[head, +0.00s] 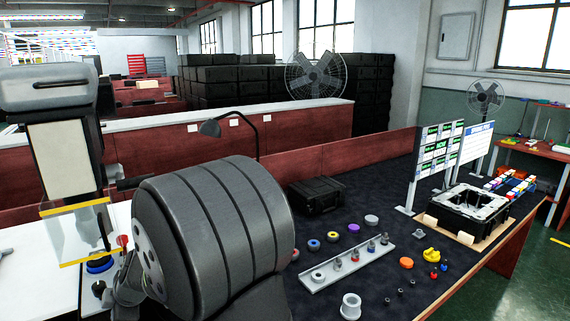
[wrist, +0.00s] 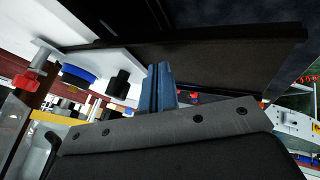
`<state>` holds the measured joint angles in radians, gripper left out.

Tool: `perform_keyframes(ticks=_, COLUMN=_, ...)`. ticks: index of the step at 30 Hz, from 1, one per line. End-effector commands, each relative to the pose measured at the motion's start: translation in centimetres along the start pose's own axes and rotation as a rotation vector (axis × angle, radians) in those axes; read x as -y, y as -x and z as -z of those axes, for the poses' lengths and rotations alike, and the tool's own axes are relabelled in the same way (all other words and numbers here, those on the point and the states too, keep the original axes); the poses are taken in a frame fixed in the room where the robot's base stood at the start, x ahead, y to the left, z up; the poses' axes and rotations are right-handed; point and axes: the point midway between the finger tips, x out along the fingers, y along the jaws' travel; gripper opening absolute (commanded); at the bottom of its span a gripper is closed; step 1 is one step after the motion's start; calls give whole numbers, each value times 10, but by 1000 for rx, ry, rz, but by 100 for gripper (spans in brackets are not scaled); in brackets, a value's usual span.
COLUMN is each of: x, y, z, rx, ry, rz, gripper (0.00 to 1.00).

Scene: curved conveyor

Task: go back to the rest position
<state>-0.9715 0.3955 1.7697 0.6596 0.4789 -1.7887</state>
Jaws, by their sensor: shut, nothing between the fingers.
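My gripper (wrist: 159,86) shows in the wrist view as two blue fingers side by side, pressed together with nothing between them. It is tilted, with the camera looking sideways across the scene. In the head view my big grey arm link fills the lower left, and I cannot make out the fingers there. The fingers appear apart from the things around them in the wrist view: a blue round piece (wrist: 79,75), a black piece (wrist: 118,82) and a red piece (wrist: 28,80). The distance to them is hard to judge.
The dark table (head: 385,220) holds a white rail (head: 345,262) with small parts, several coloured rings, a yellow part (head: 431,255) and a black case (head: 316,195). A black open fixture (head: 468,205) and display boards (head: 436,155) stand at right. A clear panel (head: 80,235) stands at left.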

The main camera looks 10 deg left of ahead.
Motion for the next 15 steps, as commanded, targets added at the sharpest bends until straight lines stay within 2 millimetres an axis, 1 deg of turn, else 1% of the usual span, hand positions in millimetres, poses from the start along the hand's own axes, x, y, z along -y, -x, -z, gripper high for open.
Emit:
perform_keyframes(ticks=1, x=8, y=5, z=0, rx=0, ry=1, rz=0, gripper=0)
perform_keyframes(ticks=15, x=83, y=44, z=0, rx=-1, ry=1, rz=0, gripper=0)
